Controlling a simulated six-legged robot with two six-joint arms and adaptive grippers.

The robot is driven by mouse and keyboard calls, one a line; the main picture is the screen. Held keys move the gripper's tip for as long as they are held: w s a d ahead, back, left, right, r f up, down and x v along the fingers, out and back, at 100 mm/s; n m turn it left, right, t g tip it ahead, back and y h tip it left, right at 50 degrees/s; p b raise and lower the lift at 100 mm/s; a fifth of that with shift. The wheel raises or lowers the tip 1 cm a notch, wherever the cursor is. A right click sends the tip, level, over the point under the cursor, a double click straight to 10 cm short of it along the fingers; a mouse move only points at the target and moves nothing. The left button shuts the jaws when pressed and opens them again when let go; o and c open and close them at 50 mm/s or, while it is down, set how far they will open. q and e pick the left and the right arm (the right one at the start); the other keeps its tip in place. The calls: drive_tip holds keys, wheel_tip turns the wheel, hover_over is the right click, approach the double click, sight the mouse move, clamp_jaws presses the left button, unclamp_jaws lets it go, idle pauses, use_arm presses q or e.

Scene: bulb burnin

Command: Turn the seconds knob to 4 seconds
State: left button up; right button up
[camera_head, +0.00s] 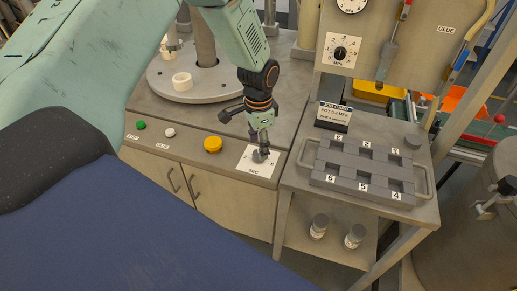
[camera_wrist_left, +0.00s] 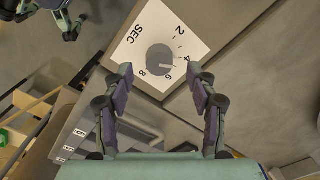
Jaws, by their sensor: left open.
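The seconds knob (camera_wrist_left: 160,58) is a round grey dial on a white SEC plate (camera_wrist_left: 142,42) marked 2, 4, 6 and 8. Its pale pointer line appears to lie between 4 and 6; the exact setting is hard to tell. In the head view the SEC plate (camera_head: 247,164) lies on the grey bench top, and the knob is mostly hidden by my gripper. My left gripper (camera_head: 262,150) points down at the knob. In the wrist view the open left gripper (camera_wrist_left: 160,85) has a finger on each side of the knob, apart from it.
A yellow button (camera_head: 213,144), a white button (camera_head: 169,132) and a green button (camera_head: 141,125) are left of the plate. A round turntable (camera_head: 190,92) stands behind. To the right are a numbered tray (camera_head: 362,186), a job card (camera_head: 333,117) and an MPa dial (camera_head: 341,52).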

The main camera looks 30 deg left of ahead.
use_arm(q)
wheel_tip(320, 180, up, 9)
idle(0.3)
drive_tip(key=shift+r, duration=0.1)
drive_tip(key=s+d+f+n, duration=0.2)
drive_tip(key=s+d+f, duration=0.1)
drive_tip(key=s+f, duration=0.35)
drive_tip(key=s+d+f+n, duration=0.1)
drive_tip(key=s+d+f, duration=0.2)
drive_tip(key=s+f, duration=0.4)
drive_tip(key=s+d+f+n, duration=0.1)
drive_tip(key=s+f+n, duration=0.15)
drive_tip(key=s, duration=0.65)
drive_tip(key=s+d+f+n, duration=0.15)
drive_tip(key=s+f, duration=0.25)
drive_tip(key=s, duration=0.5)
wheel_tip(320, 180, down, 12)
drive_tip(key=b, duration=1.2)
drive_tip(key=shift+s+r, duration=0.2)
drive_tip(key=shift+s, duration=0.1)
drive_tip(key=shift+a+r, duration=0.1)
drive_tip(key=shift+a, duration=0.05)
